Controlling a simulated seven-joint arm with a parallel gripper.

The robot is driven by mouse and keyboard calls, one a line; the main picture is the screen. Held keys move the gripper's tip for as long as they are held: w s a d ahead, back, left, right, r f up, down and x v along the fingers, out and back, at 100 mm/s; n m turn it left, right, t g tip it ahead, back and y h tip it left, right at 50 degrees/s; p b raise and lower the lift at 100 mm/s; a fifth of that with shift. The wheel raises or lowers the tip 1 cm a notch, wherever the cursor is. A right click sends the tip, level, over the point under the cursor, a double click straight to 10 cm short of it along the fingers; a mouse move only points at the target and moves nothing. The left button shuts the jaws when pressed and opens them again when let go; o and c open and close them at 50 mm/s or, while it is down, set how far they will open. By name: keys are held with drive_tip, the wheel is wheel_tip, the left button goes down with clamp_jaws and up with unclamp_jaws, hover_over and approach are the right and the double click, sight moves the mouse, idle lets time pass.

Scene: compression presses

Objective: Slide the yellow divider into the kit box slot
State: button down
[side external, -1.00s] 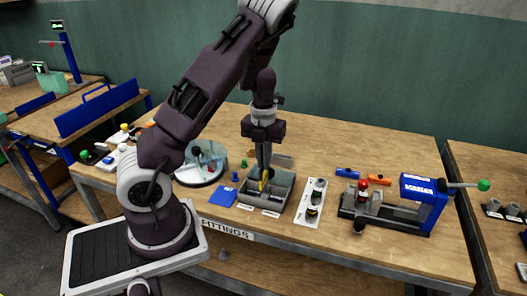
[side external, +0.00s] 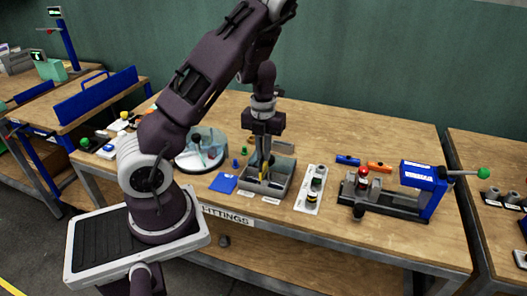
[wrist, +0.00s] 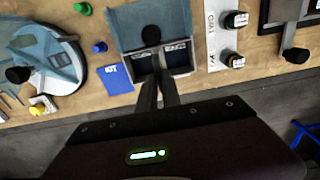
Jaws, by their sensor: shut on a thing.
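The yellow divider (side external: 264,176) is a thin piece at the grey kit box (side external: 284,183). It shows only as a small yellow strip below my fingers. My gripper (side external: 263,168) points down over the box and is shut on the divider. The divider's lower edge is hidden, so I cannot tell whether it sits in the slot. In the wrist view my fingers (wrist: 158,88) reach the labelled front edge of the kit box (wrist: 190,60), and I cannot make out the divider there.
A blue card (side external: 224,183) lies left of the box. A white strip with black-capped parts (side external: 313,190) stands close on its right. A blue press (side external: 425,185) is farther right. A round clear-covered fixture (side external: 202,150) and small green and blue pegs are at the left.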

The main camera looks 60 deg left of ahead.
sight(264, 166)
drive_tip(key=shift+f, duration=2.25)
drive_tip(key=c, duration=1.5)
unclamp_jaws()
drive_tip(key=shift+o, duration=0.2)
wheel_tip(264, 166, up, 7)
drive_tip(key=shift+r, duration=0.1)
